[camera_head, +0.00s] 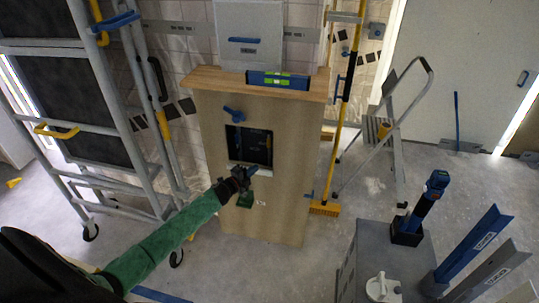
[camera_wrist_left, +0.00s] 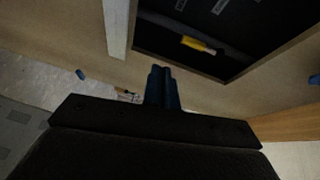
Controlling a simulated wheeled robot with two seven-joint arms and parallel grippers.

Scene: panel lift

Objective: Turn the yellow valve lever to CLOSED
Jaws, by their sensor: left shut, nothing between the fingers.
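My left gripper (camera_head: 250,171) is at the lower edge of the square opening in the wooden panel (camera_head: 275,215). Its blue fingers (camera_wrist_left: 160,82) are shut together and empty, just outside the opening in the left wrist view. The yellow valve lever (camera_wrist_left: 198,45) shows inside the dark recess (camera_wrist_left: 240,30), beyond and right of the fingertips, apart from them. It lies roughly along a grey pipe (camera_wrist_left: 160,20). Small pale labels sit above it, too small to read. In the head view the lever cannot be made out in the dark opening (camera_head: 250,145). My right gripper is not seen.
A blue handle (camera_head: 234,114) sticks out above the opening. A spirit level (camera_head: 278,80) lies on the wooden top. Scaffolding (camera_head: 110,100) stands left, a yellow broom (camera_head: 325,208) and stepladder (camera_head: 390,125) right. A grey cabinet (camera_head: 375,240) with tools is front right.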

